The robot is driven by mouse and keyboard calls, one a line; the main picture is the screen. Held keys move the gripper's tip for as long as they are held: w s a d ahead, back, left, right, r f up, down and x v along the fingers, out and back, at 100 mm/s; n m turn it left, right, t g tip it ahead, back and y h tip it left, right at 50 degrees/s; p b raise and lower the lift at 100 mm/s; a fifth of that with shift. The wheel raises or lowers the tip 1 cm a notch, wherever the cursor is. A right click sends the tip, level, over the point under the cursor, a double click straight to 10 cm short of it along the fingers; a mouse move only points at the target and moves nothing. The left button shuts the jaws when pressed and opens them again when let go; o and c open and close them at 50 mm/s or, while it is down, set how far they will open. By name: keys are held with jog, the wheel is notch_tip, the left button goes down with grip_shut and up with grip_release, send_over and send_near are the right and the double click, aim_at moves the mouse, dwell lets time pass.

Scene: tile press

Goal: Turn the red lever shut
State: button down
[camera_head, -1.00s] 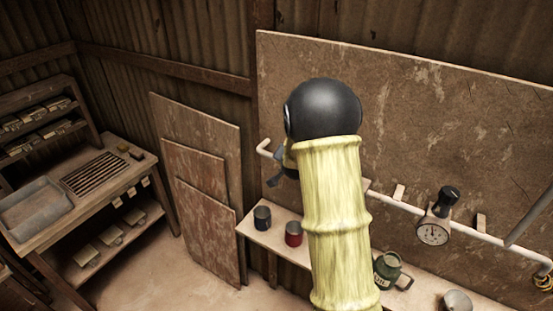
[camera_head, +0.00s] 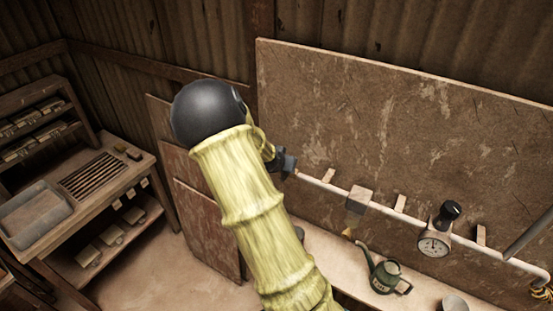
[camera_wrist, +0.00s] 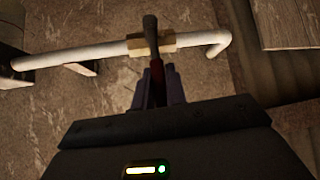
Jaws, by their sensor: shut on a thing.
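In the wrist view the red lever (camera_wrist: 157,72) runs from a tan valve block (camera_wrist: 151,44) on the white pipe (camera_wrist: 90,53) down between my gripper's fingers (camera_wrist: 163,84). It lies crosswise to the pipe there. A dark rounded piece shows above it, over the block. My gripper is shut on the lever. In the head view my gripper (camera_head: 287,162) is at the left end of the visible pipe (camera_head: 330,186), by the board. The lever is mostly hidden there behind my gripper and arm.
A gauge (camera_head: 434,243) with a black knob sits on the pipe. A box-shaped fitting (camera_head: 358,199) hangs from it. A green watering can (camera_head: 386,275) stands on the shelf below. A workbench with a grey tray (camera_head: 35,212) is at the left. Panels lean behind my arm.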

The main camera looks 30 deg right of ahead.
dwell(0.3)
jog(key=c, duration=1.4)
grip_release()
jog(key=shift+w, duration=0.1)
jog(key=shift+c, duration=0.2)
jog(key=shift+w, duration=0.1)
jog(key=shift+s+r, duration=0.15)
jog(key=shift+s, duration=0.05)
jog(key=v, duration=1.7)
jog(key=shift+w+a, duration=0.15)
jog(key=shift+a, duration=0.15)
